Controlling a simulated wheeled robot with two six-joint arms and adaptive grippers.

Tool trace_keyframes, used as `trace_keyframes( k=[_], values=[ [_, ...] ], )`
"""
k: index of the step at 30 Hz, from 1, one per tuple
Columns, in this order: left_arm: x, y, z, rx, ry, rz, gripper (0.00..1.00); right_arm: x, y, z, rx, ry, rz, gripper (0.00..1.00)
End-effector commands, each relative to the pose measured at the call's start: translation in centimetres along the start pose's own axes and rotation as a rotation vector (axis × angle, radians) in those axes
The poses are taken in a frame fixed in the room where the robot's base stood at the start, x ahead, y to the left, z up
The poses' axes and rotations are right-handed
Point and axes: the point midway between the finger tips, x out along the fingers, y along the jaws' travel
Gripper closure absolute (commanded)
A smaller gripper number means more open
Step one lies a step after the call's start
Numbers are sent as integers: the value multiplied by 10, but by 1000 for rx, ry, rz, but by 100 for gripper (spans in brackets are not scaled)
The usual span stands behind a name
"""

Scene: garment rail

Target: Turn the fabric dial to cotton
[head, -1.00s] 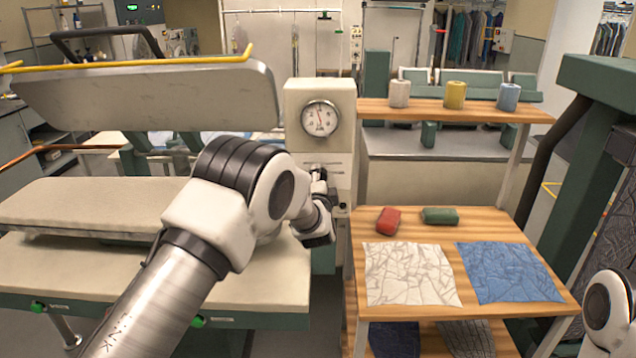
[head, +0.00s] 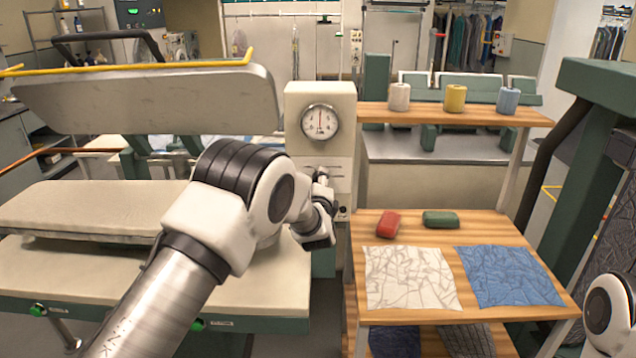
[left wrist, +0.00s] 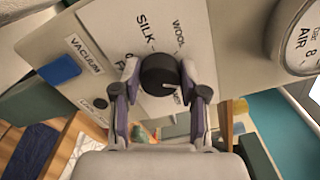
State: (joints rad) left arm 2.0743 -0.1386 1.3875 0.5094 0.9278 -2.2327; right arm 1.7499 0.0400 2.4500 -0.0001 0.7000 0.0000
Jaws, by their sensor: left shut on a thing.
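The fabric dial (left wrist: 158,73) is a round black knob on a pale panel in the left wrist view. Its white pointer mark faces lower right, towards a label partly covered by a finger. The words SILK (left wrist: 146,31) and WOOL (left wrist: 180,33) show above the dial; other labels are partly hidden. My left gripper (left wrist: 160,82) is shut on the dial, one finger on each side. In the head view my left gripper (head: 322,186) is at the control box (head: 299,118), and it hides the dial. My right gripper is out of view.
A pressure gauge (head: 320,123) sits above the dial. A blue button marked VACUUM (left wrist: 58,70) is beside it. The raised press head (head: 150,98) and padded board (head: 85,208) are at left. A wooden table (head: 510,232) with cloths and blocks stands right.

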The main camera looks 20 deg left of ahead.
Motion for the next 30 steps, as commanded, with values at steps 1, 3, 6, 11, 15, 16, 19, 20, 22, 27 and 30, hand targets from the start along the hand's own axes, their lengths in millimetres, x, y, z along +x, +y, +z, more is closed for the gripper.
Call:
trace_keyframes(
  k=[1, 3, 6, 11, 15, 16, 19, 20, 22, 27, 30],
  values=[
    [0, 1, -1, 7, 3, 1, 92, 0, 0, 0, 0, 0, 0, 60],
    [0, 1, -2, 10, 3, 1, 92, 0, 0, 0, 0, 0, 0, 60],
    [0, 1, -2, 12, 3, 1, 92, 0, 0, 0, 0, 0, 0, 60],
    [-1, 1, -2, 11, 3, 2, 92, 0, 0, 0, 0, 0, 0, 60],
    [-1, 2, -2, 11, 3, 3, 32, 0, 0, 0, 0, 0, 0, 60],
    [-1, 2, -2, 10, 3, 2, 32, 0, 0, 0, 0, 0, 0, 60],
    [0, 1, -1, 10, 2, 2, 32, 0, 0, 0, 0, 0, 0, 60],
    [0, 1, -1, 10, 2, 2, 32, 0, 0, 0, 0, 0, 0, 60],
    [0, 1, -1, 9, 2, 2, 32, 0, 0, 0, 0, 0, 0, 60],
    [-8, 1, -1, 10, 3, 3, 32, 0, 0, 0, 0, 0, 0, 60],
    [-25, 0, -2, 12, 4, 3, 32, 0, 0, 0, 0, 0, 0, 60]
  ],
)
